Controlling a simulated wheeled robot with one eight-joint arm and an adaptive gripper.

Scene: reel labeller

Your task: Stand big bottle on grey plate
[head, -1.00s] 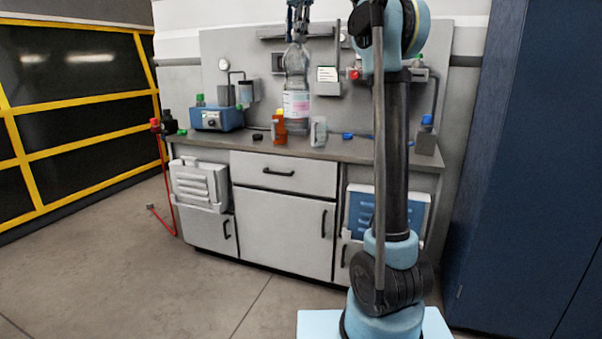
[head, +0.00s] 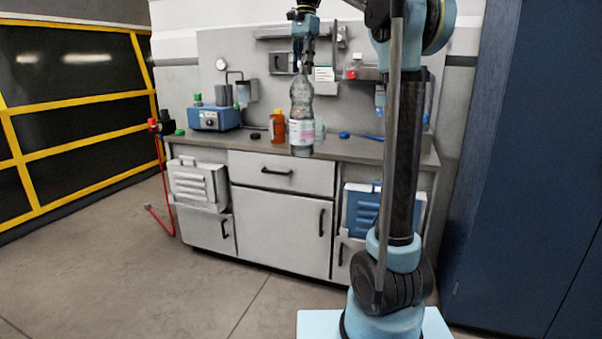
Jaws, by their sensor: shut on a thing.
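The big bottle (head: 301,108) is clear plastic with a white and pink label. It hangs upright in the head view, and its base overlaps the counter's front edge in the picture, so it seems to be in front of that edge. My gripper (head: 303,68) points down and is shut on the bottle's top. I cannot make out a grey plate for certain on the counter or elsewhere.
On the counter (head: 360,151) stand an orange bottle (head: 278,127), a pale clear vessel (head: 319,131) partly behind the big bottle, and a blue device (head: 213,118). A black cap (head: 255,136) and a blue cap (head: 344,135) lie nearby.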

